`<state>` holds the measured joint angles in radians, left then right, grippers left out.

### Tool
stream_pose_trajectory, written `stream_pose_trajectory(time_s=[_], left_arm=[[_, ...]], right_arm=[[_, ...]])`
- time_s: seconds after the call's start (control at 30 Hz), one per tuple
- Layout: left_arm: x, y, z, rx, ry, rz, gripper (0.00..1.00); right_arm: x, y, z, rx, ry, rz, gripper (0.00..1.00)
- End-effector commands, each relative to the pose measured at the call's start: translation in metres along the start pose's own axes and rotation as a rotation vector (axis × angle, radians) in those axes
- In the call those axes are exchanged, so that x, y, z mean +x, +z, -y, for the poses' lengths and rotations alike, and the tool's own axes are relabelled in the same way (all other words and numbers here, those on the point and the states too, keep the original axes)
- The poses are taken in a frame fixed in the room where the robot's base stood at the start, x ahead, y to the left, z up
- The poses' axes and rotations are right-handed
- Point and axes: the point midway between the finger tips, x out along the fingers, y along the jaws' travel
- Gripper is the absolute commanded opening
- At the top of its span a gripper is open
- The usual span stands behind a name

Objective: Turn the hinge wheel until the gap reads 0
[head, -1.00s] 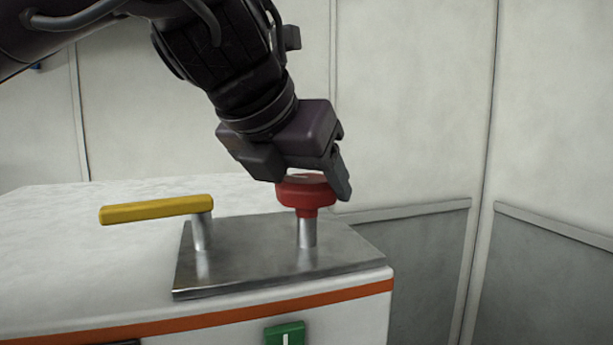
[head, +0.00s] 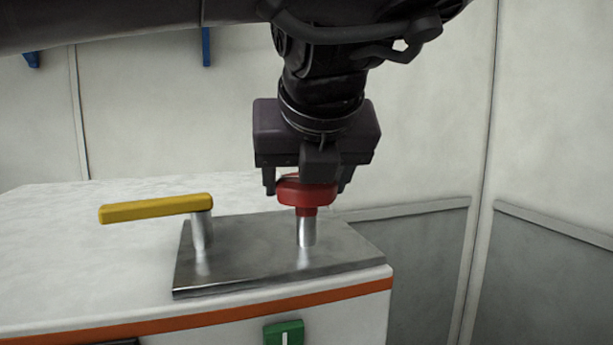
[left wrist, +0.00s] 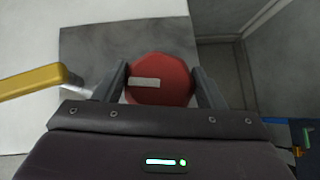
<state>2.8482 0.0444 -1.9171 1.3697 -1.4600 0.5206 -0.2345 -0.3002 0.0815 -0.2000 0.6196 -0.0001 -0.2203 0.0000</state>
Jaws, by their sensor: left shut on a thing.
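The red hinge wheel (head: 306,192) sits on a short metal post on a steel plate. It also shows in the left wrist view (left wrist: 165,80), with a pale bar mark on its top. My left gripper (head: 308,186) comes down from above and is shut on the wheel, with one finger on each side of its rim. In the left wrist view the two fingers (left wrist: 163,85) flank the wheel. I see no gap reading in these frames. My right gripper is not in view.
A yellow lever (head: 155,208) on its own post stands left of the wheel on the same steel plate (head: 250,262). The plate lies on a white cabinet with an orange stripe (head: 230,314). A green switch (head: 284,333) is on the front. Grey-white walls stand behind.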

Motion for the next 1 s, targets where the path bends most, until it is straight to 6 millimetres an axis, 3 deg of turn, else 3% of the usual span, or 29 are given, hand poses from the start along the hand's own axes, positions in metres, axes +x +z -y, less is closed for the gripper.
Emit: stream_pose_trajectory(time_s=[0.47, 0.5, 0.63, 1.0], left_arm=[[0.0010, -0.0013, 0.0002, -0.009, 0.010, -0.005, 0.41], [0.0010, -0.0013, 0.0002, -0.009, 0.010, -0.005, 0.66], [0.0008, -0.0011, 0.0002, -0.008, 0.010, -0.004, 0.83], [-0.0027, 0.0025, -0.0016, -0.007, 0.005, -0.001, 0.86]], right_arm=[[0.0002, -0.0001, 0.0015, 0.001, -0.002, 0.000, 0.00], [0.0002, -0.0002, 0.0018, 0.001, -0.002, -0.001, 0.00], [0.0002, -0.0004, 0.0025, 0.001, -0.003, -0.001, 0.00], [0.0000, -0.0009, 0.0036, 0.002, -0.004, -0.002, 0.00]])
